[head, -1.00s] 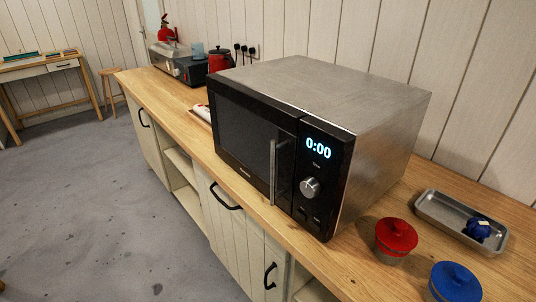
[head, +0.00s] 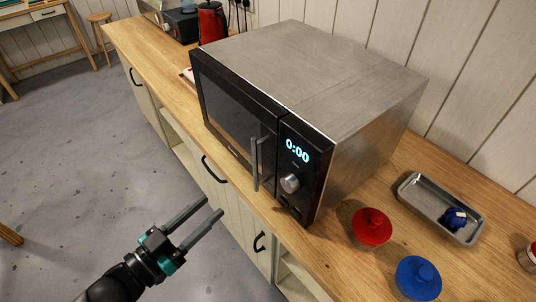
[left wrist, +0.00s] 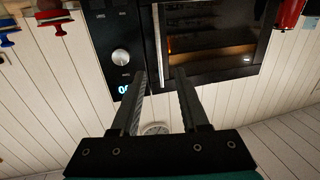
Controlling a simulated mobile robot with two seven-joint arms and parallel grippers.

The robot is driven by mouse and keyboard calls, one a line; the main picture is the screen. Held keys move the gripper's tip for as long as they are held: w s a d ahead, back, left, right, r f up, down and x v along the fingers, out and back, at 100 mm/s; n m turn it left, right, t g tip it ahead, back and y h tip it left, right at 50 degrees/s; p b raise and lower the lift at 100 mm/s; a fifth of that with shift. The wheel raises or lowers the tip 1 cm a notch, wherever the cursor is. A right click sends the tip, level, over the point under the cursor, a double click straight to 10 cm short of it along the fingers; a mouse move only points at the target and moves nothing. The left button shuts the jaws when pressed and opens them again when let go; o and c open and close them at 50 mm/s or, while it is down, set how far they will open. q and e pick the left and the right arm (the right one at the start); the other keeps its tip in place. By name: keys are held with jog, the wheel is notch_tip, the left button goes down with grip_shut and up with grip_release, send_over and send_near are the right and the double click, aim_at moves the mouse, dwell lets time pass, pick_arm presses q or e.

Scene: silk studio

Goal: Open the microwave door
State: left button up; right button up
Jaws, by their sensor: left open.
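The microwave (head: 335,85) stands on the wooden counter, steel-bodied with a black front, its door (head: 228,112) shut. A vertical bar handle (head: 256,163) is on the door beside the control panel, which has a 0:00 display and a round knob (head: 290,183). My left gripper (head: 208,211) is open and empty, in front of the counter, below and left of the handle and apart from it. In the left wrist view, the open fingers (left wrist: 160,75) point at the microwave front, with the handle (left wrist: 157,45) seen between and beyond them. My right gripper is not in view.
A red lidded pot (head: 371,227), a blue lidded pot (head: 418,278) and a metal tray (head: 412,196) are on the counter right of the microwave. A red kettle (head: 212,22) stands behind it. Cabinet handles (head: 213,170) stick out below. The floor in front is clear.

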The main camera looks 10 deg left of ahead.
aim_at(254, 168)
pick_arm(q)
jog(key=x, duration=1.5)
jog(key=shift+d+r, duration=0.15)
jog(key=shift+d, duration=0.1)
jog(key=shift+c, duration=0.3)
grip_shut()
dwell(0.8)
